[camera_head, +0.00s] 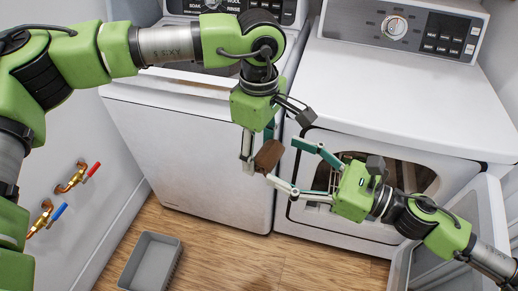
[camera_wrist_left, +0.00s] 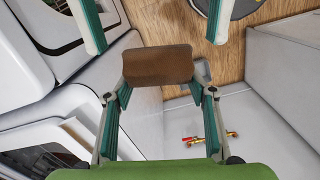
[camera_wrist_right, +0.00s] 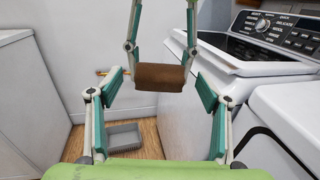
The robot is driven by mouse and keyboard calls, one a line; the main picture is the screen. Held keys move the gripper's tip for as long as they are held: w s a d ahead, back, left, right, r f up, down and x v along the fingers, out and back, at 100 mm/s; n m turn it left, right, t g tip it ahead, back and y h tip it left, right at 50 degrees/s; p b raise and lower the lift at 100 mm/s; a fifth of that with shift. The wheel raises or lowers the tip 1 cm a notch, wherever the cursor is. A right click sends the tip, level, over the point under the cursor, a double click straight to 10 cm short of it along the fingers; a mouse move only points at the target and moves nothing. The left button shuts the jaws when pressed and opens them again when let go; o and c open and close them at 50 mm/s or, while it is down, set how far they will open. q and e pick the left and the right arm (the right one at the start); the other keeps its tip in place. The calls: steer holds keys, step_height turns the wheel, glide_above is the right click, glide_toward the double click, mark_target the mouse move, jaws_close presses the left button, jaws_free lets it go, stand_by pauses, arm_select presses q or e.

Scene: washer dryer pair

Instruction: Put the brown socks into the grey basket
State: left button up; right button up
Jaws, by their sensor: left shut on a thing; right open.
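The brown socks (camera_head: 269,156) are a folded brown bundle, held in the air in front of the washer. My left gripper (camera_head: 258,158) is shut on them, with a finger at each end in the left wrist view, where the socks (camera_wrist_left: 158,65) show. My right gripper (camera_head: 283,162) is open, its fingers spread around the socks' right side in the head view. In the right wrist view the socks (camera_wrist_right: 160,77) lie beyond its fingers; contact with them cannot be told. The grey basket (camera_head: 127,272) stands on the floor at lower left, and its visible inside looks empty.
The white washer (camera_head: 190,150) stands behind the socks. The dryer (camera_head: 420,95) is to its right, with its round opening (camera_head: 400,178) uncovered and its door (camera_head: 450,262) swung open at lower right. Valves (camera_head: 70,178) stick out of the left wall. Wooden floor (camera_head: 225,260) is clear beside the basket.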

steer(key=shift+v, duration=4.5)
steer(key=s+a+f+m+h, duration=0.1)
steer(key=s+a+f+m, duration=0.1)
steer(key=s+f+m, duration=0.65)
steer(key=s+a+f+m+t+h, duration=0.1)
steer(key=s+a+f+m, duration=0.2)
steer(key=m, duration=1.1)
steer(key=s+a+f+m+h, duration=0.1)
steer(key=s+a+f+m, duration=0.1)
steer(key=s+f+m, duration=0.7)
steer(key=w+d+f+m+h, duration=0.25)
steer(key=d+f, duration=0.35)
steer(key=f, duration=0.4)
steer(key=w+d+f+m+g+h, duration=0.15)
steer(key=d+f+m+h, duration=0.35)
steer(key=f, duration=0.5)
steer(key=w+d+f+m+h, duration=0.2)
steer(key=d+f+h, duration=0.1)
steer(key=d+f, duration=0.55)
steer(key=s+d+f+m+g+h, duration=0.25)
steer(key=s+f, duration=0.45)
steer(key=f, duration=0.5)
steer(key=s+a+f+m+g, duration=0.2)
steer(key=s+a+f+g, duration=0.2)
steer(key=s, duration=0.6)
step_height(320, 180, down, 2)
steer(key=shift+f+m, duration=0.1)
steer(key=shift+m, duration=0.25)
